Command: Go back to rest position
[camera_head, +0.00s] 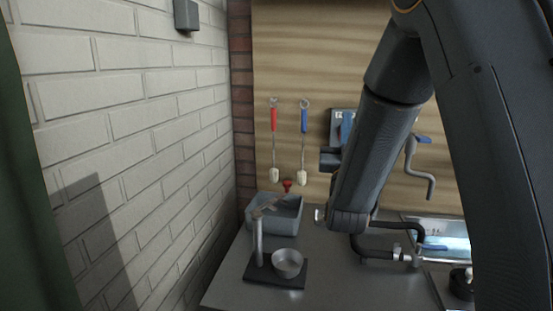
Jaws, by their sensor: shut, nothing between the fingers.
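My dark arm comes down from the top right and its lower end hangs in front of the wall above the grey worktop (227,285). My gripper cannot be made out; the end of the arm beyond the last visible joint is hidden or merges with dark things behind it. I see nothing held by the arm.
A grey-blue bin (262,222) stands at the back left, behind a metal stand on a dark base (272,282) bearing a small metal cup (288,263). Red-handled (273,120) and blue-handled (304,121) tools hang on the wooden wall. Dark pipes (378,255) lie near my arm, left of a basin.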

